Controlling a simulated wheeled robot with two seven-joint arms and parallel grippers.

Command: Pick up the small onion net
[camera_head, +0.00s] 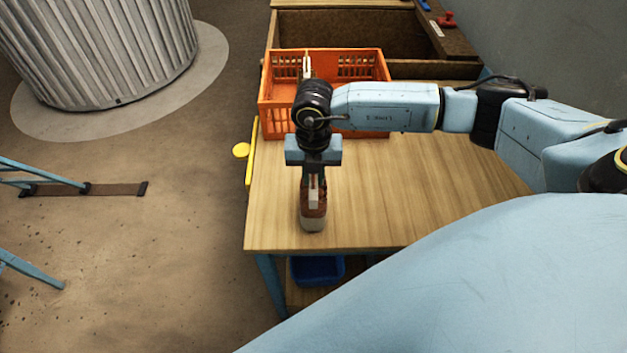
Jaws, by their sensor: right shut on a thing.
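The small onion net (313,218) shows as a narrow reddish-brown bundle with a pale lower end, over the front left part of the wooden table (400,205). My right gripper (313,192) points down from above and is shut on the net's upper part. The fingers and the wrist hide some of the net. I cannot tell whether its lower end touches the table top. My left gripper is not in view.
An orange crate (374,68) stands at the table's back, partly behind my right arm. A brown wooden bin (345,33) lies beyond it. A blue bin (318,271) sits below the table. The table top right of the net is clear.

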